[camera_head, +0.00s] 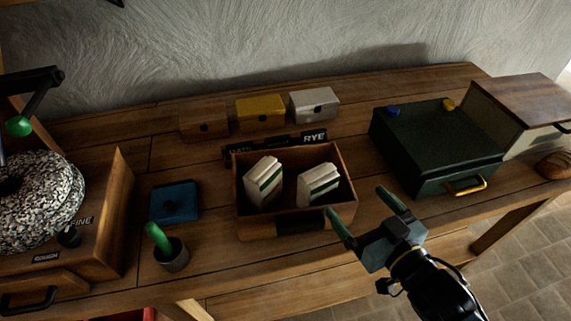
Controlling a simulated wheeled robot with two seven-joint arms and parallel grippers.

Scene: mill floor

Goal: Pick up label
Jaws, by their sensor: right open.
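Black label strips with white lettering lie behind the wooden box. One label (314,136) reads RYE, and the label to its left (243,148) is partly hidden by the box rim. The open wooden box (256,229) holds two white packets with green bands, one at left (262,182) and one at right (318,183). A dark blank plate (300,224) is on the box's front. My right gripper (360,203) is open and empty, just right of the box's front right corner, apart from the labels. My left gripper is not in view.
Brown, yellow (261,112) and white (314,104) small boxes stand behind the labels. A dark green case (437,145) with a yellow handle is at right. A stone mill (40,205), blue block (174,202) and cup with green handle (172,257) are left.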

